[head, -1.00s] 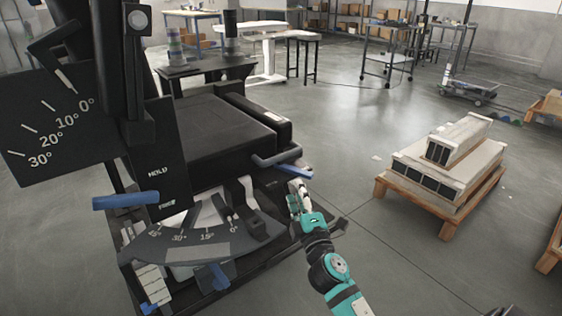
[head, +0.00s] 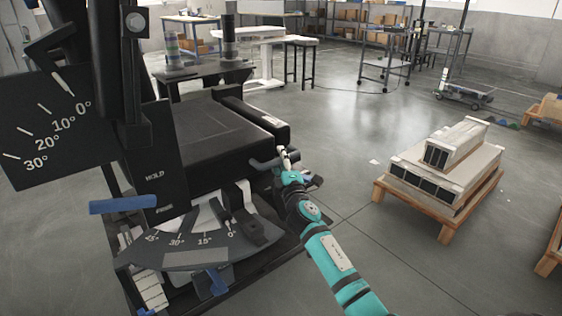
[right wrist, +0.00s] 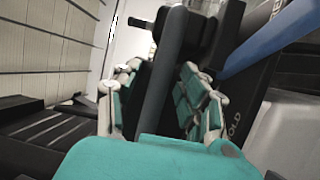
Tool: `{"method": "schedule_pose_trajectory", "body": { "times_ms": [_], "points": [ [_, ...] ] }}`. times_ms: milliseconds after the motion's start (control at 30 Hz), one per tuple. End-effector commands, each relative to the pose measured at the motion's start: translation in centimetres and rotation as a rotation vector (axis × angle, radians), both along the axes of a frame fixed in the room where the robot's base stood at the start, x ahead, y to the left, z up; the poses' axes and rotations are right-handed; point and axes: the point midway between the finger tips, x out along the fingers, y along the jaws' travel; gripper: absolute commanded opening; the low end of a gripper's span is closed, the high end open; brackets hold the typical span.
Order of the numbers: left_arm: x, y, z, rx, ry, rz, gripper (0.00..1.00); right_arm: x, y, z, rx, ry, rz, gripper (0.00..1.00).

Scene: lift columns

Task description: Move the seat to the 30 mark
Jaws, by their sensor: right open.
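The black seat (head: 212,132) is a flat padded block on a dark frame. The upper scale board (head: 55,135) reads 0° to 30°, with a white pointer (head: 62,80) near 0°. The lower arc scale (head: 190,250) runs from 0° to 45°, with a dark arm (head: 240,222) near its 0° end. My right gripper (head: 283,155) is at a grey bar handle (head: 262,163) on the seat's right side. In the right wrist view its open fingers (right wrist: 160,70) stand on both sides of a dark grey bar (right wrist: 165,75). My left gripper is out of view.
A blue bar (head: 123,203) sticks out at left below the HOLD marking; a blue bar also shows in the right wrist view (right wrist: 270,40). A wooden pallet (head: 428,212) with boxed units stands right. Tables and shelves are behind. The floor between is clear.

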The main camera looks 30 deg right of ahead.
Motion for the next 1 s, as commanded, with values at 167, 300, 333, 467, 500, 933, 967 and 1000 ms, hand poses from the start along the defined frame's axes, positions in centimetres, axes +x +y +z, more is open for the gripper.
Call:
{"method": "schedule_pose_trajectory", "body": {
  "times_ms": [167,300,333,467,500,933,967,1000],
  "points": [
    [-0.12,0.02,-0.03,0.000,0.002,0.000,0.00,-0.01,0.00,0.01,0.000,0.000,0.000,0.41],
    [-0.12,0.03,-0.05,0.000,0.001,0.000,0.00,-0.02,0.00,0.01,0.000,0.000,0.000,0.22],
    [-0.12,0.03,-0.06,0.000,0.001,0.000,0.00,-0.03,0.00,-0.01,0.000,0.000,0.000,0.18],
    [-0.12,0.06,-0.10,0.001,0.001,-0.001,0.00,-0.03,0.00,-0.01,0.000,0.000,0.000,0.01],
    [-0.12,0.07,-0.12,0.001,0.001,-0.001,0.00,-0.03,0.00,-0.01,0.000,0.000,0.000,0.00],
    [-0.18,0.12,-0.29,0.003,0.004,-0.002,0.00,-0.05,0.03,-0.05,-0.002,0.001,-0.002,0.00],
    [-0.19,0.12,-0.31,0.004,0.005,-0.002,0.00,-0.05,0.03,-0.06,-0.001,0.001,-0.003,0.00],
    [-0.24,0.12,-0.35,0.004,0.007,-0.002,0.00,-0.07,0.05,-0.08,-0.002,0.001,-0.006,0.00]
  ]
}}
